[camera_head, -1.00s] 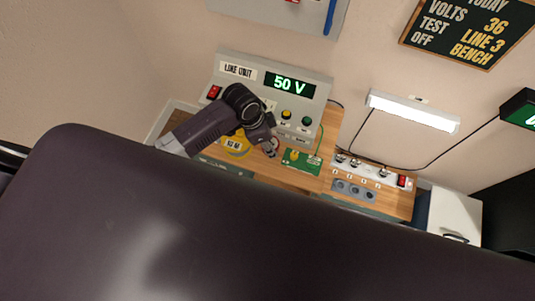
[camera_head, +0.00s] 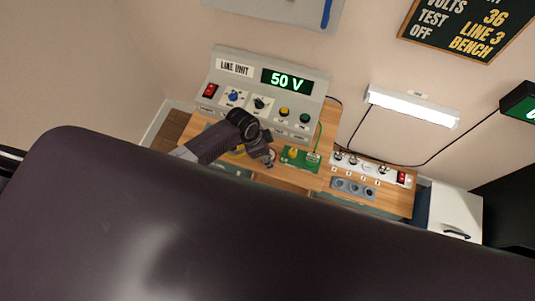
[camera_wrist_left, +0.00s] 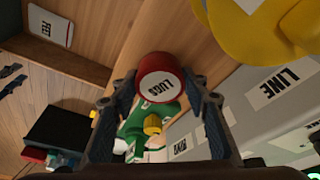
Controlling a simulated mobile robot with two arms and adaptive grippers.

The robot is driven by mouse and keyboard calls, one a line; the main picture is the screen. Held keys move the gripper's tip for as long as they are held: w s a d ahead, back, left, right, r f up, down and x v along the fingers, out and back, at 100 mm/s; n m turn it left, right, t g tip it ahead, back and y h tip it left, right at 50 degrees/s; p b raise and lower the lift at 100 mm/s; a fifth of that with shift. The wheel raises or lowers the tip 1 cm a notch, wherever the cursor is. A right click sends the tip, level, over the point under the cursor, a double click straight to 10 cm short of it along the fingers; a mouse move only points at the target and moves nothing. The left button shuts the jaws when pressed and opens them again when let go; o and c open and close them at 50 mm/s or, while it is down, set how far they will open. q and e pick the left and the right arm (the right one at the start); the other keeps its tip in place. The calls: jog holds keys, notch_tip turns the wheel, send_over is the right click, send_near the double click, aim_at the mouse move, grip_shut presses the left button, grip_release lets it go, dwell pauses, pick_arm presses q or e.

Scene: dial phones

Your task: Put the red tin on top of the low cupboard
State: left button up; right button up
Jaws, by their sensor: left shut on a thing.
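The red tin (camera_wrist_left: 150,66) has a white lid marked LUGS. In the left wrist view it sits between the two fingers of my left gripper (camera_wrist_left: 160,90), which is shut on it. In the head view my left gripper (camera_head: 269,160) is over the wooden bench, in front of the line unit, and the tin is mostly hidden there. A low white cupboard (camera_head: 457,205) with a dark handle stands at the far right, beyond the bench. My right gripper is not in view.
The grey line unit (camera_head: 270,57) reads 50 V. A green board (camera_head: 300,158) lies right of my gripper. A power strip (camera_head: 345,162) and a grey socket block (camera_head: 352,188) are on the bench (camera_head: 318,180). A yellow thing (camera_wrist_left: 265,30) is close by.

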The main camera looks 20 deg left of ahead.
pick_arm(q)
jog(key=shift+f, duration=0.15)
jog(key=o, duration=1.2)
jog(key=shift+r, duration=0.35)
jog(key=p+v, duration=0.2)
jog(key=v, duration=0.9)
jog(key=shift+s+r, duration=0.15)
jog(key=shift+r, duration=0.2)
